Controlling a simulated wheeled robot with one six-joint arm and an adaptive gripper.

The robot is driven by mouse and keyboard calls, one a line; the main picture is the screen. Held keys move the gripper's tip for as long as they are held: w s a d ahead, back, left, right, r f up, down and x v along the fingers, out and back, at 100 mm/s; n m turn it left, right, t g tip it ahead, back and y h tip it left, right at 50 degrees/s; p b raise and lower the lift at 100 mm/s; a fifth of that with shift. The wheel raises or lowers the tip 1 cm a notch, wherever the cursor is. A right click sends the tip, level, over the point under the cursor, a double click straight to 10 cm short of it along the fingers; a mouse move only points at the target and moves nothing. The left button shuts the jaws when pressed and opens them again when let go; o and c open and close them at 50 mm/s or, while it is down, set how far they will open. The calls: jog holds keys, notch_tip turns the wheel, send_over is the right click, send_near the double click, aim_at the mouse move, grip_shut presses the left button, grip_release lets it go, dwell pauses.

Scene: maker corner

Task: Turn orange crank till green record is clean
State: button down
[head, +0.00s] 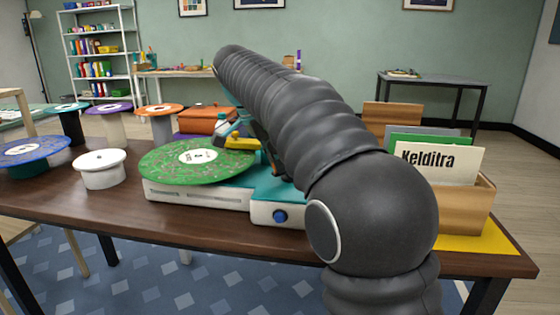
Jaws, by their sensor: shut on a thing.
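The green record (197,160) lies flat on the cleaning machine (200,193), with a white label at its centre. Pale specks are scattered over its green surface. The machine has a pale body, a teal top and a blue knob (280,216) at its front right. A yellow part (242,142) on a teal arm reaches over the record's right edge. I cannot make out the orange crank. My dark ribbed arm crosses the picture and covers the machine's right side and back.
On the left stand a blue record (30,150), a white round stand (100,169) and several other records on pedestals. An orange-brown box (205,118) is behind the machine. A wooden holder (464,208) with a "Kelditra" card (437,163) stands at right. The table's front strip is clear.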

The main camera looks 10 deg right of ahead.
jog(key=shift+w+a+m+g, duration=0.1)
jog(key=shift+w+m+g, duration=0.15)
jog(key=shift+m, duration=0.5)
jog(key=shift+w+a+m+g, duration=0.1)
jog(key=shift+w+m+g, duration=0.15)
jog(key=shift+m, duration=0.5)
jog(key=c, duration=1.1)
grip_release()
jog(key=shift+d, duration=0.1)
jog(key=shift+o, duration=0.2)
jog(key=shift+a+r, duration=0.35)
jog(key=shift+r, duration=0.25)
jog(key=a, duration=1.2)
jog(key=shift+s+f, duration=0.1)
jog(key=shift+s, duration=0.25)
